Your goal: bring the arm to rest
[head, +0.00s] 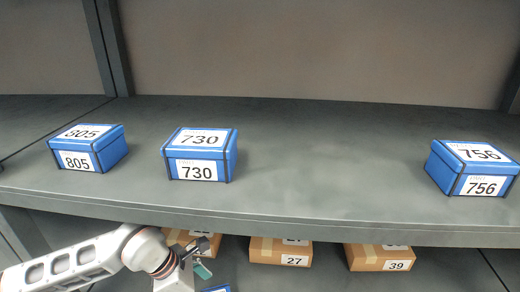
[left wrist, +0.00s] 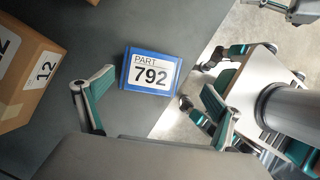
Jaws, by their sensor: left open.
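My left arm (head: 90,258) comes in from the lower left of the head view, in front of the lower shelf and below the upper shelf's edge. Its gripper (head: 200,258) is small and partly hidden there. In the left wrist view the left gripper (left wrist: 158,85) is open, with its two green-padded fingers spread and nothing held. A blue box labelled 792 (left wrist: 152,72) lies beyond the fingertips, between them in the picture, near the shelf edge. A sliver of a blue box (head: 217,289) shows at the bottom of the head view.
The upper shelf (head: 320,190) holds blue boxes 805 (head: 88,148), 730 (head: 200,155) and 756 (head: 475,168), with wide free room between 730 and 756. Cardboard boxes, including 27 (head: 280,251) and 39 (head: 378,257), stand below. Cardboard box 12 (left wrist: 28,75) is left of the gripper.

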